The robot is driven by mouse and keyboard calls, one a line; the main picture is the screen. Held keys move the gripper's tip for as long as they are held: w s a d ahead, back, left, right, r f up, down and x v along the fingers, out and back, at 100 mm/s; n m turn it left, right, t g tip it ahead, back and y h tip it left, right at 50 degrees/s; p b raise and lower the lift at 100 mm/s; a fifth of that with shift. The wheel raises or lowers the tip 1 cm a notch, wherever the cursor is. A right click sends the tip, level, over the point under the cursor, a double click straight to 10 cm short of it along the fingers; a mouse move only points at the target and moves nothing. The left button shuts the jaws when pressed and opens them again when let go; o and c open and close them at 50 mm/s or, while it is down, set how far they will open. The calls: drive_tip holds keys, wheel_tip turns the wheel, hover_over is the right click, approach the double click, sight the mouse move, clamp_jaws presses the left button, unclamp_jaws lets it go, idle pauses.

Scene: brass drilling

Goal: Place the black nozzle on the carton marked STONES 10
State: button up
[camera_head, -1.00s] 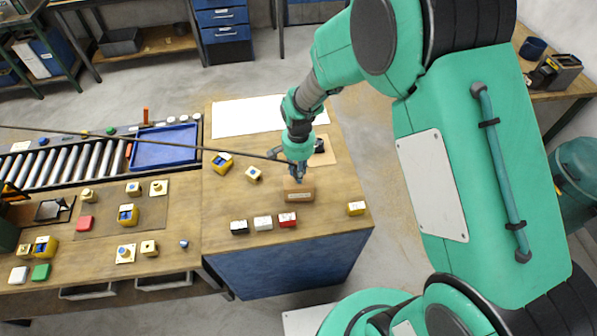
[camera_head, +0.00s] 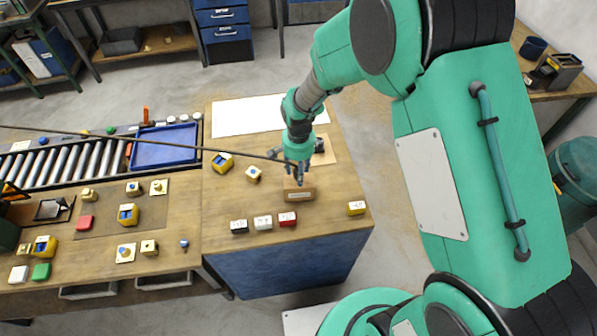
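A small brown carton (camera_head: 300,195) with a pale label on its front stands on the right wooden bench. The label is too small to read. My gripper (camera_head: 298,175) points down just above and behind the carton, with its fingertips close to the carton's top. The fingers are small and partly overlap in this view, so their opening is unclear. I cannot make out the black nozzle clearly; a tiny dark spot shows at the carton's top by the fingertips.
A black-sided block (camera_head: 239,227), a white one (camera_head: 263,223) and a red one (camera_head: 287,219) stand in front of the carton. A yellow block (camera_head: 356,208) is to the right. A blue tray (camera_head: 165,147) lies at left. A long thin dark rod crosses the view toward my gripper.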

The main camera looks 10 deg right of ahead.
wheel_tip(320, 180, up, 12)
idle(0.6)
drive_tip(key=shift+r, duration=0.15)
idle(0.6)
drive_tip(key=s+d+r+n+t, duration=0.1)
drive_tip(key=s+d+r+n, duration=0.15)
drive_tip(key=s+r, duration=0.45)
drive_tip(key=s+d+r+n+t, duration=0.1)
drive_tip(key=s+d+r+t, duration=0.15)
drive_tip(key=r, duration=0.95)
drive_tip(key=s+d+r+n+t, duration=0.1)
drive_tip(key=s+d+r, duration=0.1)
drive_tip(key=s, duration=0.6)
drive_tip(key=s+d+r+n+t, duration=0.1)
drive_tip(key=s+d+r, duration=0.2)
drive_tip(key=s+r, duration=0.2)
drive_tip(key=s, duration=0.3)
drive_tip(key=shift+s+n, duration=0.35)
